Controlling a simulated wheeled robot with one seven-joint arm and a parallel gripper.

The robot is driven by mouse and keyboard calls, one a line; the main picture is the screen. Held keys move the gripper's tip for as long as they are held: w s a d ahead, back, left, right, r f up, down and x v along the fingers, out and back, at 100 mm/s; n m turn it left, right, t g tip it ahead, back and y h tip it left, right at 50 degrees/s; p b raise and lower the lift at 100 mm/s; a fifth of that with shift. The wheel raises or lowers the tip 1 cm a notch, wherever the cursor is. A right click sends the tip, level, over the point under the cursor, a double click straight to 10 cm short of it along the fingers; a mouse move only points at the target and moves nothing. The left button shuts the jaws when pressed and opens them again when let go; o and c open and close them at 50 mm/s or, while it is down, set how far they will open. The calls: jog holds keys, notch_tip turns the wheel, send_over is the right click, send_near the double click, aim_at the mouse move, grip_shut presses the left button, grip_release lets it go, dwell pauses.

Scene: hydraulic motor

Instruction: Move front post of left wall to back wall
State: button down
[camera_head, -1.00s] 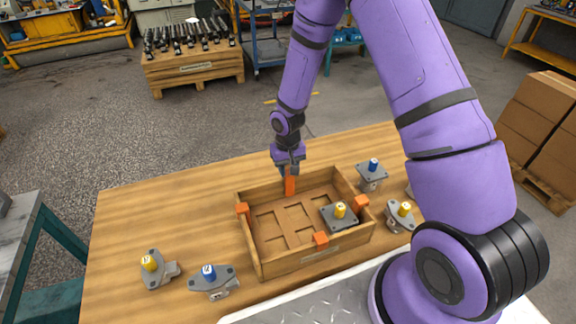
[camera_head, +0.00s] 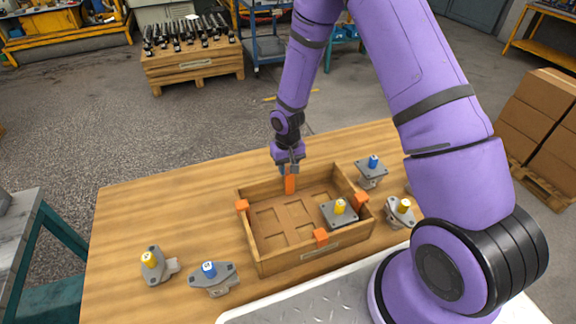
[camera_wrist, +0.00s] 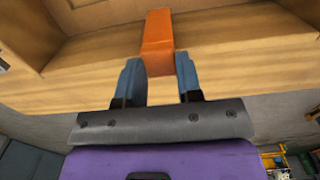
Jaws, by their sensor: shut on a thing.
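The wooden box (camera_head: 262,257) sits on the table with its back wall away from me. My gripper (camera_head: 289,173) points down at the back wall and is shut on an orange post (camera_head: 290,185). In the wrist view the post (camera_wrist: 158,35) lies between the blue fingers of my gripper (camera_wrist: 158,70) and overlaps the box's wall. I cannot tell whether it is fully seated. The left wall carries one orange post (camera_head: 242,206). Other orange posts are on the front wall (camera_head: 320,237) and at the right wall (camera_head: 361,200).
A motor with a yellow cap (camera_head: 339,212) stands in the box's right part. Outside stand blue-capped (camera_head: 212,277) and yellow-capped (camera_head: 152,264) motors at left, and blue-capped (camera_head: 371,172) and yellow-capped (camera_head: 400,212) ones at right.

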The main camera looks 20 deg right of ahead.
jog(key=shift+f, duration=0.25)
jog(key=c, duration=0.7)
grip_release()
notch_tip(320, 180, up, 11)
jog(key=shift+w, duration=0.15)
